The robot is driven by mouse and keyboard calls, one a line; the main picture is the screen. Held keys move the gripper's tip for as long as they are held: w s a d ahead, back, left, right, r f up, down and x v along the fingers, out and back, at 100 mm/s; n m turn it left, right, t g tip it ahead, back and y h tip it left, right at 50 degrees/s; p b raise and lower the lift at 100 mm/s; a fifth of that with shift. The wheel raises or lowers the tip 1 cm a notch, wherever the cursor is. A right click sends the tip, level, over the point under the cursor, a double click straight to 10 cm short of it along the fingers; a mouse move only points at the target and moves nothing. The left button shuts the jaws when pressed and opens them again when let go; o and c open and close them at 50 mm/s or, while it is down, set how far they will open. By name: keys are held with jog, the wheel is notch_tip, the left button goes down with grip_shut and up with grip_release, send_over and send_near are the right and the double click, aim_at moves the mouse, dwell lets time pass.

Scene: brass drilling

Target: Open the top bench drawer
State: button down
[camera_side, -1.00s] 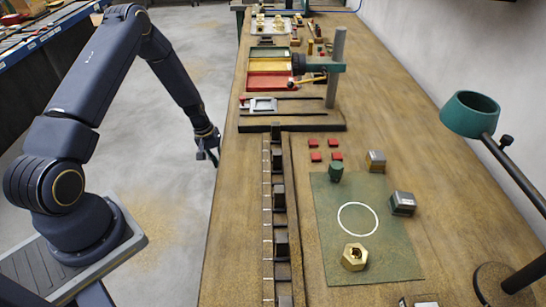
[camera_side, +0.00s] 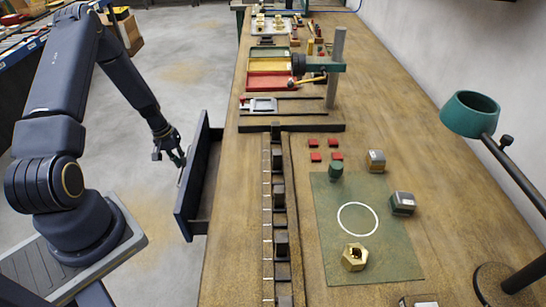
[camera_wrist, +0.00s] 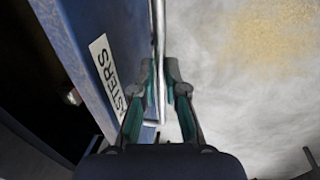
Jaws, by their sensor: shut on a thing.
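The bench drawer (camera_side: 193,190) has a dark blue front and stands pulled out from the left side of the wooden bench. Part of its dark inside shows behind the front. My gripper (camera_side: 179,161) is at the outer face of the drawer front, shut on the drawer's bar handle (camera_wrist: 159,60). In the wrist view the metal handle runs between the two green-lined fingers (camera_wrist: 160,95). The blue drawer front (camera_wrist: 82,45) lies to the left there, with a white label (camera_wrist: 107,75) ending in "STERS". The drawer's far inner end is hidden under the bench top.
The bench top (camera_side: 225,255) carries a slotted rail, a green mat (camera_side: 335,265) with a brass nut (camera_side: 355,256), and a drill stand (camera_side: 337,70). Clear grey floor (camera_side: 165,220) lies left of the drawer.

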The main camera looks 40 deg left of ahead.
jog(key=s+a, duration=1)
jog(key=c, duration=1.2)
grip_release()
notch_tip(320, 180, up, 12)
jog(key=s+a, duration=0.1)
jog(key=shift+s+a, duration=0.35)
jog(key=shift+f, duration=0.1)
